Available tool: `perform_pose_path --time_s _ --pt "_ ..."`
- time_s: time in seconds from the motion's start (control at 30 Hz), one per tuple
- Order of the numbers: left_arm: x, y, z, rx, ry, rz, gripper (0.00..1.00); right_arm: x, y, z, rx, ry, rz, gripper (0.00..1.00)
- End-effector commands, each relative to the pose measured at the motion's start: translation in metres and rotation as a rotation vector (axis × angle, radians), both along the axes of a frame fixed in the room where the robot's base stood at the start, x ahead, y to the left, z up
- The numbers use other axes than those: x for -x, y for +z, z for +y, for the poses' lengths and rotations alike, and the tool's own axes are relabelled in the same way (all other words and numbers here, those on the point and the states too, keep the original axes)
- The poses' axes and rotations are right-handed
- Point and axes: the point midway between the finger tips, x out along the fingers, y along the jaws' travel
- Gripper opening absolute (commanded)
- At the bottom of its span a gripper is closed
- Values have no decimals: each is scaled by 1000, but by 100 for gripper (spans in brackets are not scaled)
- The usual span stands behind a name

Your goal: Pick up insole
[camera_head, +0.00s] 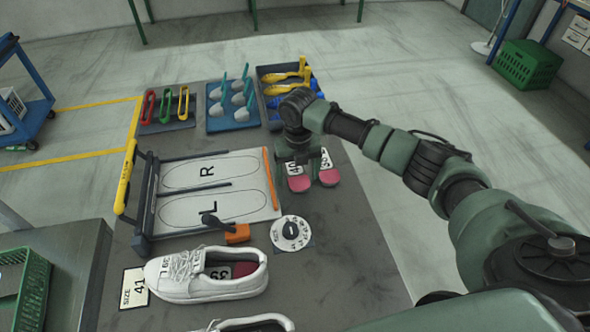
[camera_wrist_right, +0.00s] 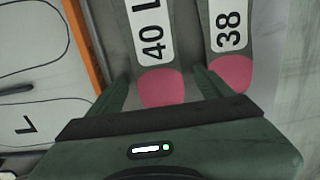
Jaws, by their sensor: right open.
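Two insoles with pink ends and white number labels lie side by side on the grey table. The insole marked 40 L (camera_wrist_right: 150,45) also shows in the head view (camera_head: 298,183). The insole marked 38 (camera_wrist_right: 229,40) lies to its right and shows in the head view (camera_head: 329,178). My right gripper (camera_wrist_right: 159,88) is open, with a finger on each side of the 40 L insole's pink end. In the head view the right gripper (camera_head: 299,160) is over the insoles and hides their far parts. I cannot tell its height above the table. My left gripper is not in view.
A measuring board (camera_head: 243,200) marked R and L lies left of the insoles, with an orange strip (camera_head: 271,180) along its edge. A round dial (camera_head: 291,232) and a white shoe (camera_head: 175,276) lie nearer. Trays with tools (camera_head: 233,117) stand at the back. The table right of the insoles is bare.

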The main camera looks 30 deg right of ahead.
Motion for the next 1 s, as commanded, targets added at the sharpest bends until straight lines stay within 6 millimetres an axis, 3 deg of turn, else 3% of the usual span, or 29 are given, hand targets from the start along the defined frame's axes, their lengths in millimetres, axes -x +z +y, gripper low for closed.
perform_pose_path --time_s 0.07,0.2,0.3,0.57,0.73,0.87,1.0 --pt "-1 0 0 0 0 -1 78 0 0 0 0 0 0 78" --pt "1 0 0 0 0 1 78 0 0 0 0 0 0 39" --pt "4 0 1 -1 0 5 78 0 0 0 0 0 0 15" --pt "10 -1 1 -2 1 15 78 0 2 0 0 0 0 15" --pt "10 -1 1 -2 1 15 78 -1 13 0 0 0 -2 15" --pt "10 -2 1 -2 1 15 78 -1 32 0 -1 1 -4 15" --pt "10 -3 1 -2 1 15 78 -2 67 0 -2 1 -6 15"
